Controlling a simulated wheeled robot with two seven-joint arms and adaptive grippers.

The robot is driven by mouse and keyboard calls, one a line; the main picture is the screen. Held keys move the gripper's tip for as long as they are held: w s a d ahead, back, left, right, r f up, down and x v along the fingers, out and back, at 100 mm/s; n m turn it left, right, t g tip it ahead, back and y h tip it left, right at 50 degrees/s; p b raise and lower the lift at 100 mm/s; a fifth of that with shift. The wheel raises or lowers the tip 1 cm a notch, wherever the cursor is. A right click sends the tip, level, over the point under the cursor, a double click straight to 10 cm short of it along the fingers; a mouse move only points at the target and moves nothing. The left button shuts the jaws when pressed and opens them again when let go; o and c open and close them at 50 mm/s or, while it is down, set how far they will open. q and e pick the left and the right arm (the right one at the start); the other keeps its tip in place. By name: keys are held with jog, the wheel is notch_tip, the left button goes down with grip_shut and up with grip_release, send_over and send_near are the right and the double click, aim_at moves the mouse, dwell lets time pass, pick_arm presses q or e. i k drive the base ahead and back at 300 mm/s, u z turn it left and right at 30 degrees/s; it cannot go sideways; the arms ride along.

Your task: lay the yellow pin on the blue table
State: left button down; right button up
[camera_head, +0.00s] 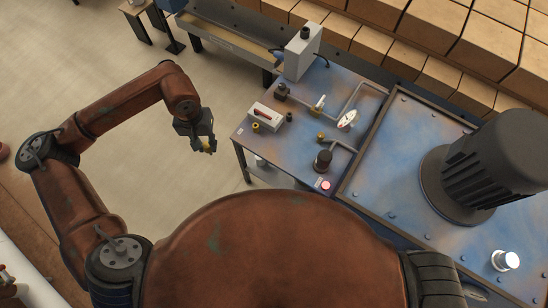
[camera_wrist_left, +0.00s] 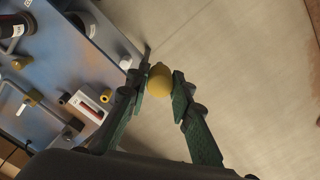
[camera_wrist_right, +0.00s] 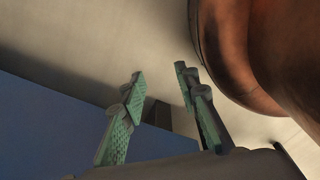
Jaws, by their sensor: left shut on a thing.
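The yellow pin (camera_wrist_left: 160,80) is between the fingertips of my left gripper (camera_wrist_left: 158,88), which is shut on it; its rounded end shows in the left wrist view. In the head view the left gripper (camera_head: 208,148) is over bare floor, left of the blue table (camera_head: 290,150) and apart from it. The blue table also shows on the left of the left wrist view (camera_wrist_left: 98,58). My right gripper (camera_wrist_right: 163,88) is open and empty in the right wrist view; it is out of the head view.
The table carries a white switch box (camera_head: 266,116), a white-faced gauge (camera_head: 347,121), a black cylinder (camera_head: 323,160), pipes and a lit pink button (camera_head: 326,185). A grey box (camera_head: 302,52) stands at the back. A larger blue surface with a big dark motor (camera_head: 490,165) adjoins at right.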

aim_at(289, 146)
jog(key=u, duration=0.3)
jog(key=k, duration=0.65)
jog(key=z, duration=0.8)
jog(key=i, duration=0.85)
jog(key=z, duration=0.45)
